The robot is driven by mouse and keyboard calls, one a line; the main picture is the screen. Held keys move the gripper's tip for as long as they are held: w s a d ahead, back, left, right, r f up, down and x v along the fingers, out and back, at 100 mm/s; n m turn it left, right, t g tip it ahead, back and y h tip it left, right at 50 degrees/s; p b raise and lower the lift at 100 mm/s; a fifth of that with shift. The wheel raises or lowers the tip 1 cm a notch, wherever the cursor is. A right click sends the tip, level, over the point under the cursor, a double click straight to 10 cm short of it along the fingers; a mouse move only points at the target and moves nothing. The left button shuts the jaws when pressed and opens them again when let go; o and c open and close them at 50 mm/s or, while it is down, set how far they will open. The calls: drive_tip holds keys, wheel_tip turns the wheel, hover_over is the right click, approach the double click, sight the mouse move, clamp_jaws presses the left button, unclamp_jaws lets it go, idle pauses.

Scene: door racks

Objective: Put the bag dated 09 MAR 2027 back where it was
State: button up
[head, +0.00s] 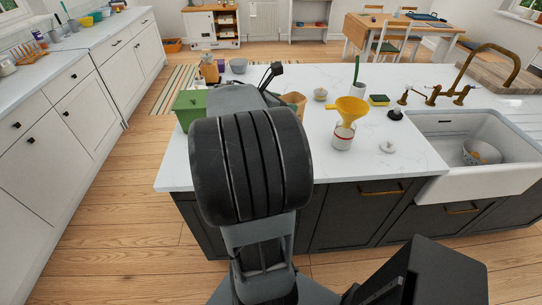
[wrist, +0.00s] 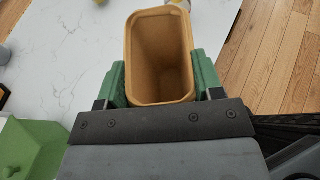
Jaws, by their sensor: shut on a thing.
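My gripper (wrist: 161,80) is shut on a tan, open-topped bag (wrist: 157,50), with one green finger on each side of it. I look down into the bag and see no contents. No date shows on it in either view. In the head view a tan piece (head: 294,101), probably the same bag, shows just right of my arm, over the counter. My arm hides the gripper there. Whether the bag touches the counter cannot be told.
On the island counter (head: 400,160) stand a green lidded box (head: 188,107), a yellow funnel (head: 347,110) on a jar (head: 343,138), a sponge (head: 379,100) and a small white lid (head: 387,147). A sink (head: 465,130) is at right. The counter's front middle is clear.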

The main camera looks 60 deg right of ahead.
drive_tip(key=s+m+g, duration=0.2)
drive_tip(key=s, duration=0.2)
drive_tip(key=w+d+f+y+p, duration=0.1)
drive_tip(key=w+d+f+p, duration=0.3)
drive_tip(key=w+f, duration=0.8)
drive_tip(key=shift+w+f, duration=0.25)
drive_tip(key=shift+w, duration=0.05)
drive_tip(key=shift+f, duration=0.15)
drive_tip(key=o, duration=1.5)
